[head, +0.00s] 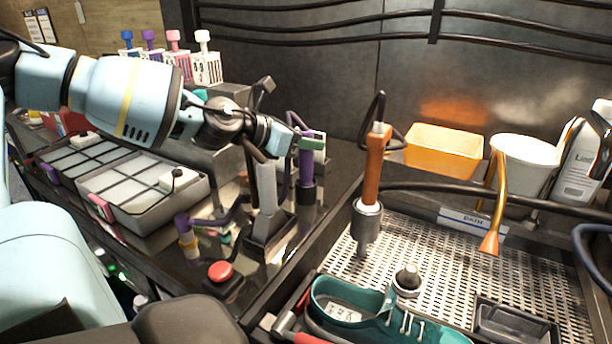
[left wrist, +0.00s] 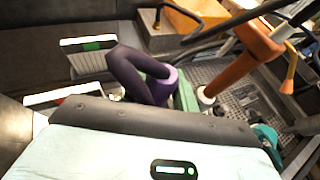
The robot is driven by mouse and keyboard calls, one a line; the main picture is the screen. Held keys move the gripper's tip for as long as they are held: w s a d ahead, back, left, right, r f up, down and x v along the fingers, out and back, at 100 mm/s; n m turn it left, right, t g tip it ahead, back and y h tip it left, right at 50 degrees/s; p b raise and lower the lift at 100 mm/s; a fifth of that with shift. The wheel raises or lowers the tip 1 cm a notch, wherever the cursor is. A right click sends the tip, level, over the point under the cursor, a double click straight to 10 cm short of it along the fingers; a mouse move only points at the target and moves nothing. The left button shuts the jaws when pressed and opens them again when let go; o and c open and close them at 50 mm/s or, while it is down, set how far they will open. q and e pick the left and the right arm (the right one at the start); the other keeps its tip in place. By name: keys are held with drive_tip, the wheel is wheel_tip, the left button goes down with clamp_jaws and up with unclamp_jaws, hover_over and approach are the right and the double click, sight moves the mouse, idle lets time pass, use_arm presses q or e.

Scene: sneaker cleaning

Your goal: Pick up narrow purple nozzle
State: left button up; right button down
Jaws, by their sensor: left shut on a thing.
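The narrow purple nozzle (head: 306,170) stands upright at the dark counter's back edge, left of the wash tray, with a dark lower end and a bent purple hose. My left gripper (head: 304,142) reaches in from the left and is shut on its upper part. In the left wrist view the purple nozzle (left wrist: 162,86) shows just beyond the gripper body, its dark purple hose looping to the left. The fingers are mostly hidden there. I cannot tell whether the nozzle's lower end is clear of its support. My right gripper is not in view.
An orange-handled tool (head: 375,165) stands close to the right. A grey stand (head: 267,195) and red button (head: 220,271) are near the gripper. An orange bin (head: 444,148) is at the back.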

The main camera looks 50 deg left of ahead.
use_arm(q)
clamp_jaws()
drive_tip(key=shift+r, duration=0.1)
drive_tip(key=r, duration=0.7)
drive_tip(key=shift+s+a+r, duration=0.1)
drive_tip(key=shift+s, duration=0.15)
drive_tip(key=s+a, duration=0.2)
drive_tip(key=s, duration=1.5)
drive_tip(key=shift+s+a, duration=0.15)
drive_tip(key=shift+a, duration=0.25)
drive_tip(key=shift+f, duration=0.2)
